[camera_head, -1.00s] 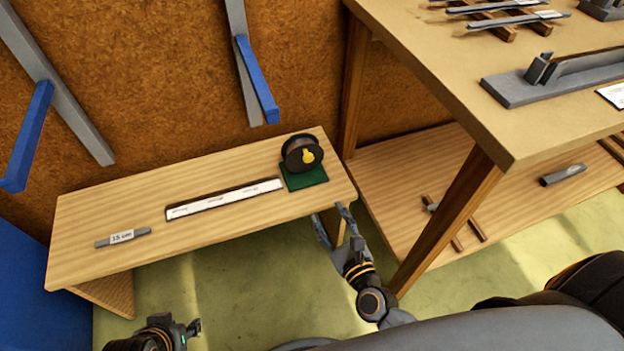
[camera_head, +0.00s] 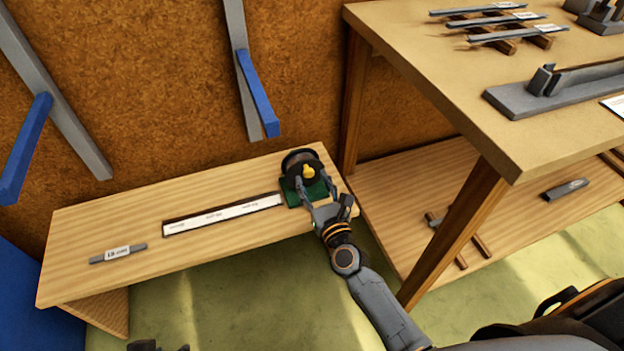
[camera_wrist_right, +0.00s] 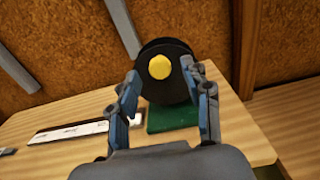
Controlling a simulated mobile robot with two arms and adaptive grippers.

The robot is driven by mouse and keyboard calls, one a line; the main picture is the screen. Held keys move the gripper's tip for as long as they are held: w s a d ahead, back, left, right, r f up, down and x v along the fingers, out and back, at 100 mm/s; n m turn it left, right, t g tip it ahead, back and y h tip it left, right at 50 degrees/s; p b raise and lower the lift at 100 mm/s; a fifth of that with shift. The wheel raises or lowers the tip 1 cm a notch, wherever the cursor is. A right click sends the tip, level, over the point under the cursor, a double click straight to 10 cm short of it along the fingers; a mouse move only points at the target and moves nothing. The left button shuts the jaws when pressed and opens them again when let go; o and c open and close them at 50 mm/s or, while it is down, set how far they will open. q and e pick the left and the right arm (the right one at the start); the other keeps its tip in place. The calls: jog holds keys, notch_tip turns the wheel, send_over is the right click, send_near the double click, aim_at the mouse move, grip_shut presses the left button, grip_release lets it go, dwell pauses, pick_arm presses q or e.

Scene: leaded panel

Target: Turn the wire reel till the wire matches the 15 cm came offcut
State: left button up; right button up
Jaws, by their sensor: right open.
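The black wire reel (camera_head: 300,158) with a yellow knob (camera_head: 308,172) stands on a green base (camera_head: 292,196) at the right end of the low bench. The grey came offcut (camera_head: 118,253), with a white 15 cm label, lies at the bench's left end. My right gripper (camera_head: 317,184) is open in front of the reel, its fingers to either side of the knob. In the right wrist view the reel (camera_wrist_right: 165,72) and knob (camera_wrist_right: 159,67) show between and beyond the open fingers (camera_wrist_right: 161,85). I see no wire drawn out. My left gripper (camera_head: 150,346) barely shows at the bottom edge.
A white marked strip (camera_head: 222,216) in a dark frame lies on the low bench (camera_head: 75,225) between offcut and reel. A taller table (camera_head: 420,60) with grey bars stands close on the right, its leg (camera_head: 455,220) near my right arm.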

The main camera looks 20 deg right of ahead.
jog(key=shift+w, duration=0.55)
grip_shut()
jog(key=shift+a+n, duration=0.15)
jog(key=shift+n, duration=0.15)
